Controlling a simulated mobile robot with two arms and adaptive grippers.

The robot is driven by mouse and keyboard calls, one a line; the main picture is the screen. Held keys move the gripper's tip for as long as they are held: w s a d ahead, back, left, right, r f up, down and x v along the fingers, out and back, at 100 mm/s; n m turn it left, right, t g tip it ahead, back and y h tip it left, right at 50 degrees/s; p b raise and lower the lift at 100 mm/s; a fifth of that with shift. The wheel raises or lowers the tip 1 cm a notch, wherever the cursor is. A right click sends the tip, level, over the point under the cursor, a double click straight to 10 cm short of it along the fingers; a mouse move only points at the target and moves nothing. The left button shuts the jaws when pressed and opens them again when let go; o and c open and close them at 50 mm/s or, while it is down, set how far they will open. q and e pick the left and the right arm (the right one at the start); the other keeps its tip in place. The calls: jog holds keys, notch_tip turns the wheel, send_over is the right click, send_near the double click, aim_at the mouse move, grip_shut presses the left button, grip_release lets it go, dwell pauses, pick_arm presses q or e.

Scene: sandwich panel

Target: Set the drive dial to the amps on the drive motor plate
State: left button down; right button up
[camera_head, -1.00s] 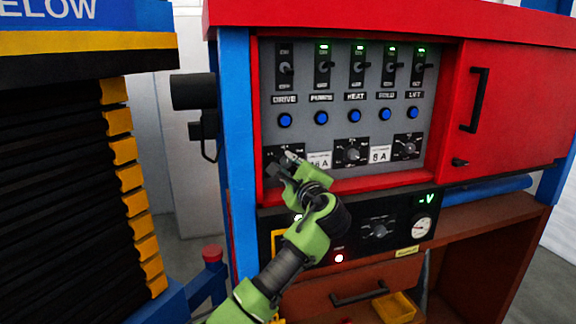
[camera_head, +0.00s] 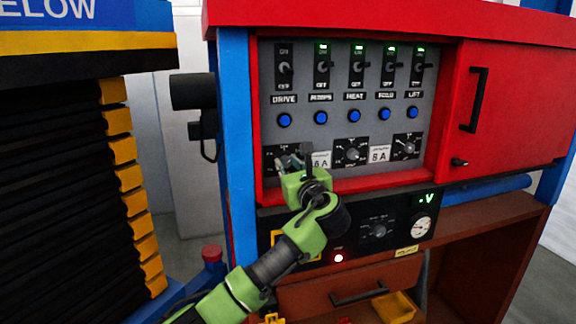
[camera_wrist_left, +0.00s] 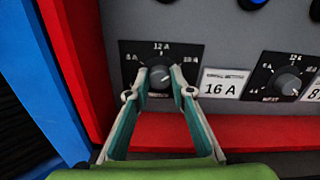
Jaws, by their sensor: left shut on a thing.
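The drive dial (camera_wrist_left: 159,78) is a dark knob on a black scale plate under the DRIVE column. In the left wrist view the scale shows 12 A at top, a mark that looks like 8 A at left and a blurred one at right. My left gripper (camera_wrist_left: 160,85) is shut on the knob, a fingertip on each side; the pointer's setting cannot be read. In the head view my left gripper (camera_head: 293,163) hides most of this dial. A white plate reading 16 A (camera_wrist_left: 224,85) sits just right of it; its small top line is unreadable. My right gripper is not in view.
The heat dial (camera_head: 352,152), a white 8 A plate (camera_head: 380,154) and another dial (camera_head: 407,146) lie to the right. The drive switch (camera_head: 285,69) has no green light; the others do. A red ledge (camera_wrist_left: 235,130) runs below the dials.

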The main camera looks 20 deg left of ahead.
pick_arm(q)
jog(key=shift+f+m, duration=0.1)
jog(key=shift+m, duration=0.4)
jog(key=c, duration=1.8)
grip_release()
jog(key=v, duration=1.2)
